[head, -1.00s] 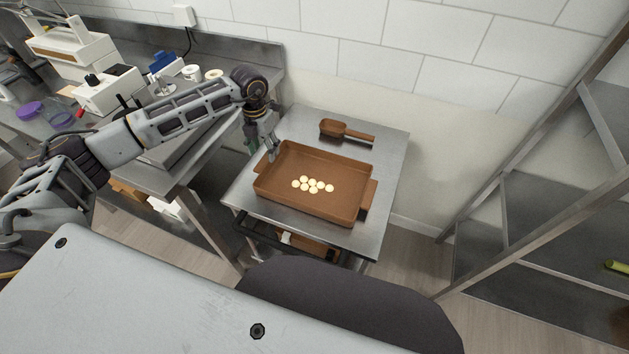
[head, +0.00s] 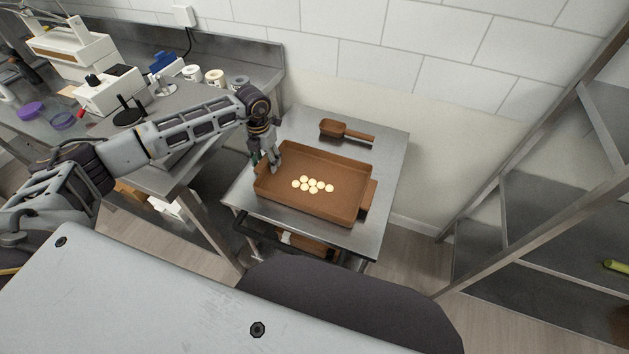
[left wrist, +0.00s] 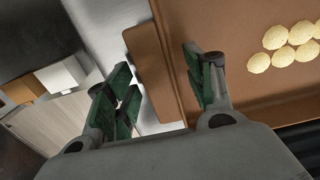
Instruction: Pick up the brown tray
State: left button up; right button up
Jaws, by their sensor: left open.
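The brown tray (head: 335,173) sits on a small steel table, with several pale round gummies (head: 311,184) lying in it. It has a flat handle at each short end; the right handle (head: 368,197) is clear. My left gripper (head: 266,163) is at the tray's left end. In the left wrist view my left gripper (left wrist: 165,90) is open, with green-padded fingers on either side of the tray's left handle (left wrist: 153,72) and end wall. One finger is over the tray's inside, the other outside the handle. I cannot tell whether they touch it. My right gripper is not in view.
A brown scoop (head: 345,131) lies on the steel table (head: 394,150) behind the tray. A workbench with jars and devices stands to the left. A metal shelf rack (head: 505,200) stands to the right. A tiled wall is behind.

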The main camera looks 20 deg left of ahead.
pick_arm(q)
jog(key=shift+c, duration=1.3)
grip_shut()
jog(key=shift+r, duration=0.75)
notch_tip(320, 180, up, 8)
jog(key=shift+f, duration=0.2)
jog(key=shift+r, duration=0.45)
jog(key=shift+c, duration=2.2)
grip_release()
grip_shut()
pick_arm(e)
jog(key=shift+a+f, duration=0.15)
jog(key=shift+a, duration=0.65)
